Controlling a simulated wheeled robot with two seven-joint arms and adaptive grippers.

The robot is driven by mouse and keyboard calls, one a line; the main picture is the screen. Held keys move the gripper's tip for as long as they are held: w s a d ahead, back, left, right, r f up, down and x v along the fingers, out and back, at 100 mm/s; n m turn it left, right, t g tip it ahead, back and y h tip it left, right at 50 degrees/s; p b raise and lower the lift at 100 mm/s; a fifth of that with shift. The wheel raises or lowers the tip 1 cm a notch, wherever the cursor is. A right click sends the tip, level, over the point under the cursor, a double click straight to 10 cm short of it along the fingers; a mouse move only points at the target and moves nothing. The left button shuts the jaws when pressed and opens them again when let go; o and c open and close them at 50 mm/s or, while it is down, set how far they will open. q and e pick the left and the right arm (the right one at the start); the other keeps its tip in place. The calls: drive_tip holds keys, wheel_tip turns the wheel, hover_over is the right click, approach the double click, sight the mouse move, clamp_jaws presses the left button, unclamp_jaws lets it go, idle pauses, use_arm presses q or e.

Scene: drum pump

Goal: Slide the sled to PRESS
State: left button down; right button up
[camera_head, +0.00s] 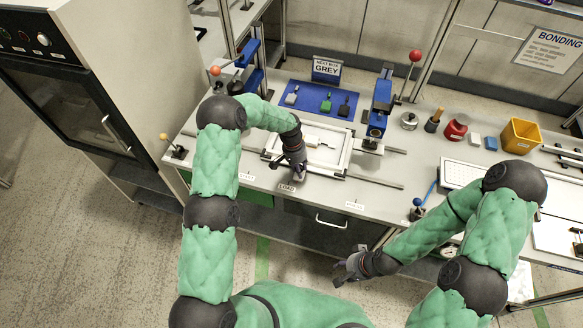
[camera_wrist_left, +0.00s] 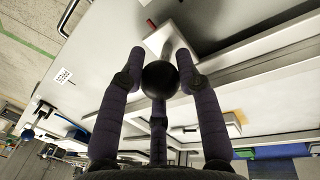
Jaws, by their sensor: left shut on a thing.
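The white sled (camera_head: 347,153), a framed flat tray, sits on rails near the middle of the bench. The LOAD label (camera_head: 287,188) is at the bench's front, just below my left gripper; the PRESS label (camera_head: 354,206) is farther right. My left gripper (camera_head: 299,174) is at the sled's front edge. In the left wrist view its fingers (camera_wrist_left: 160,75) close around a dark round knob (camera_wrist_left: 160,80) on a pale post. My right gripper (camera_head: 345,272) is empty, fingers spread, in front of the bench and below its top.
A blue press (camera_head: 380,105) with a red-knobbed lever stands behind the rails at right. A blue mat (camera_head: 312,92) with several small tools lies behind the sled. A yellow bin (camera_head: 520,135) stands far right.

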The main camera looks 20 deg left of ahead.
use_arm(q)
drive_tip(key=d+b, duration=0.2)
drive_tip(key=d, duration=0.6)
drive_tip(key=d+b, duration=0.2)
drive_tip(key=d, duration=0.6)
drive_tip(key=s+d+b, duration=0.1)
drive_tip(key=d+b, duration=0.1)
drive_tip(key=d, duration=0.6)
drive_tip(key=shift+f, duration=0.1)
drive_tip(key=c, duration=0.9)
unclamp_jaws()
drive_tip(key=shift+d, duration=0.2)
drive_tip(key=shift+a, duration=0.15)
drive_tip(key=shift+w+r, duration=0.1)
drive_tip(key=shift+r, duration=0.2)
drive_tip(key=r, duration=0.3)
drive_tip(key=a+r, duration=0.1)
drive_tip(key=r, duration=0.3)
drive_tip(key=a+r, duration=0.1)
drive_tip(key=r, duration=0.3)
drive_tip(key=shift+w+r, duration=0.15)
drive_tip(key=shift+w, duration=0.05)
